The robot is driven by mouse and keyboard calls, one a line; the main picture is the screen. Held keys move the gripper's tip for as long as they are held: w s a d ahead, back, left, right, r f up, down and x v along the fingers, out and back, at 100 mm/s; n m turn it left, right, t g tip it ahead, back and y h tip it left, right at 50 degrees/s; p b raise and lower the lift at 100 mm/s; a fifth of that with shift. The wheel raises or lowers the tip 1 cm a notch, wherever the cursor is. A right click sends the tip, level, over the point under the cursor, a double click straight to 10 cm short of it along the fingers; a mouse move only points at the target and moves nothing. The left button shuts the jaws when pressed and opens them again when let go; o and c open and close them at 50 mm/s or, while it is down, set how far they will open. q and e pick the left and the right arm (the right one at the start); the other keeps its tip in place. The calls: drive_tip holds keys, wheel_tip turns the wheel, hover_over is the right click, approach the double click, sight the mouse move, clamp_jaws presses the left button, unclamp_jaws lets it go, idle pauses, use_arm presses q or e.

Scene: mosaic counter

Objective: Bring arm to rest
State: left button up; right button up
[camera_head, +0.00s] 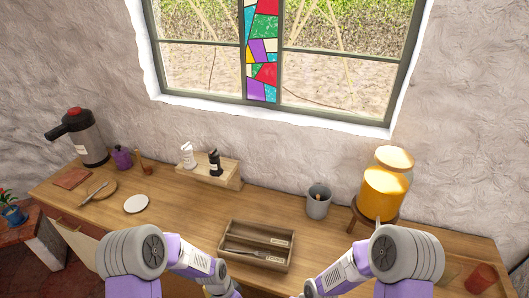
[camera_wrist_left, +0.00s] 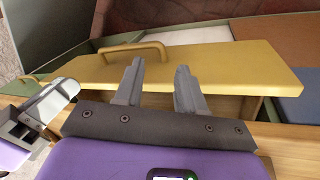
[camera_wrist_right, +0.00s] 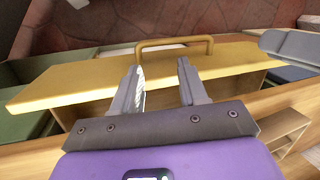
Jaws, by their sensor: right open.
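My left gripper (camera_wrist_left: 160,75) is open in the left wrist view, with nothing between its fingers. My right gripper (camera_wrist_right: 157,75) is open in the right wrist view, and I see no object held in it. Both point over a yellow drawer front (camera_wrist_left: 230,72) with a bar handle (camera_wrist_left: 135,50); the handle also shows in the right wrist view (camera_wrist_right: 175,42). I cannot tell if the fingers touch the drawer. Both hands are out of sight in the head view, where only my arm links show at the bottom.
A wooden tray (camera_head: 230,229) with cutlery lies on the counter between my arms. A grey cup (camera_head: 318,201) and a yellow dispenser (camera_head: 383,192) stand behind my right arm. A white plate (camera_head: 136,204) and a flask (camera_head: 88,142) are at left. Bare wood lies around the plate.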

use_arm(q)
drive_tip(key=s+f+n+t+h+b, duration=0.1)
drive_tip(key=s+f+n+b, duration=0.4)
drive_tip(key=s+f+n, duration=0.6)
drive_tip(key=shift+s+a+t, duration=0.25)
drive_tip(key=shift+s+t, duration=0.25)
drive_tip(key=shift+s, duration=0.15)
use_arm(e)
drive_tip(key=s+d+f+t, duration=0.1)
drive_tip(key=s+f, duration=0.7)
drive_tip(key=f, duration=0.3)
drive_tip(key=shift+f+m+y, duration=0.3)
drive_tip(key=shift+y, duration=0.1)
drive_tip(key=shift+d, duration=0.1)
